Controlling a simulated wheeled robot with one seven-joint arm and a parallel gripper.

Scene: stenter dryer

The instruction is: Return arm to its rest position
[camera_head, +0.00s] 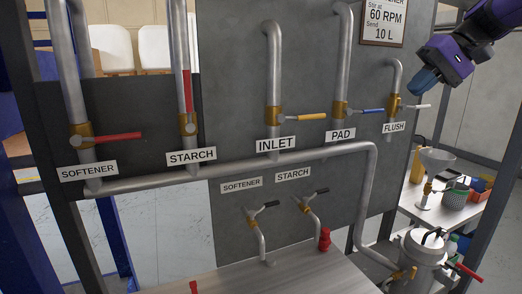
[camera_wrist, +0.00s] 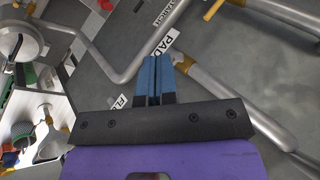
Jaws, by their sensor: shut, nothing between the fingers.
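My gripper (camera_head: 420,84) is at the upper right in the head view, on my purple and black arm, in front of the grey panel's right side. In the wrist view its two blue fingers (camera_wrist: 155,80) are together with nothing between them. It is above and near the FLUSH valve (camera_head: 408,105), which has a white handle, and appears apart from it. In the wrist view the fingers overlap the area by the PAD label (camera_wrist: 163,46), and the FLUSH label is mostly hidden behind my gripper.
The panel carries several pipes and valves: the softener valve (camera_head: 105,138) and starch valve (camera_head: 188,123) with red handles, inlet (camera_head: 300,116) yellow, pad (camera_head: 362,110) blue. A side table (camera_head: 440,212) holds a funnel and baskets. A metal pot (camera_head: 425,255) stands at lower right.

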